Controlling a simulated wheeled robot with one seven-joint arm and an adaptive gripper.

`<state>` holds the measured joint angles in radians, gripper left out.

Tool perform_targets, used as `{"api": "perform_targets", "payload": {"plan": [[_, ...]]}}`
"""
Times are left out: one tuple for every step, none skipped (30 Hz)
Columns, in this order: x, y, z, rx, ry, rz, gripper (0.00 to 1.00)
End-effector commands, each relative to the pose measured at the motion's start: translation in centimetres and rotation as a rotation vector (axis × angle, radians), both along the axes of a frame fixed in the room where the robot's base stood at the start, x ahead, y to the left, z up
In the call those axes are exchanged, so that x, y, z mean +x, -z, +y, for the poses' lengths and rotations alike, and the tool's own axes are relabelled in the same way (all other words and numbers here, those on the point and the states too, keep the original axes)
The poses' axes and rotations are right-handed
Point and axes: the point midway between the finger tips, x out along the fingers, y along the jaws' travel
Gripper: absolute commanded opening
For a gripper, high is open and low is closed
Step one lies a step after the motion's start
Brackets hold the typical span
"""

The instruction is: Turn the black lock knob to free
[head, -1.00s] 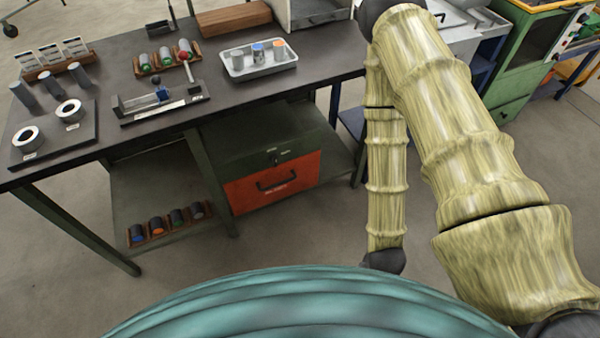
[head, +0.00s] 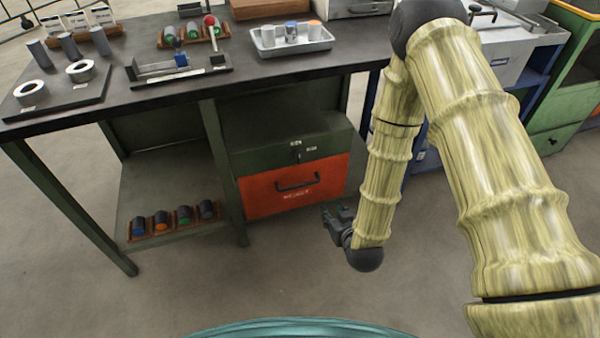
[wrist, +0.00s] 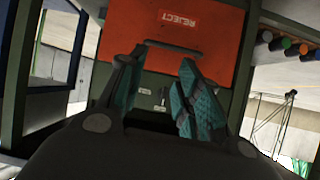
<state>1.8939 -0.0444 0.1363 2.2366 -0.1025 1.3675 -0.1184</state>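The small black lock knob (head: 298,154) is on the dark green panel above the red drawer (head: 265,190), with small pale labels next to it. In the wrist view the scene is upside down, and the knob (wrist: 163,97) shows small between my fingers. Its exact setting is too small to read. My gripper (head: 333,213) is low in front of the cabinet's right side, below and to the right of the knob and apart from it. In the wrist view my gripper (wrist: 160,85) has its two teal-padded fingers spread, with nothing held between them.
The red drawer has a dark handle (head: 297,185) and the word REJECT. The dark workbench top (head: 350,60) overhangs the cabinet and carries a white tray (head: 262,50). A rack of coloured cylinders (head: 175,228) sits on the lower shelf. Open floor lies before the cabinet.

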Motion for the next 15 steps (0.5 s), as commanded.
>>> {"api": "perform_targets", "payload": {"plan": [[1.4,1.0,0.9,0.01,-0.009,-0.06,0.34],[2.2,0.8,1.4,0.017,-0.014,-0.095,0.34],[3.2,0.6,2.0,0.025,-0.021,-0.141,0.34],[3.9,0.3,2.5,0.032,-0.025,-0.177,0.34],[4.6,0.1,2.9,0.038,-0.029,-0.213,0.34],[5.4,-0.3,3.5,0.047,-0.034,-0.256,0.34],[5.9,-0.5,3.9,0.053,-0.037,-0.287,0.34],[6.4,-0.8,4.3,0.06,-0.041,-0.317,0.34],[7.0,-1.2,4.7,0.067,-0.044,-0.355,0.34],[7.4,-1.5,5.1,0.071,-0.047,-0.38,0.34],[7.7,-1.8,5.3,0.076,-0.049,-0.403,0.34],[8.1,-2.1,5.7,0.082,-0.051,-0.432,0.34],[8.4,-2.4,5.9,0.086,-0.052,-0.451,0.34],[8.6,-2.6,6.1,0.089,-0.054,-0.465,0.34],[8.8,-2.9,6.3,0.093,-0.055,-0.484,0.34]]}}
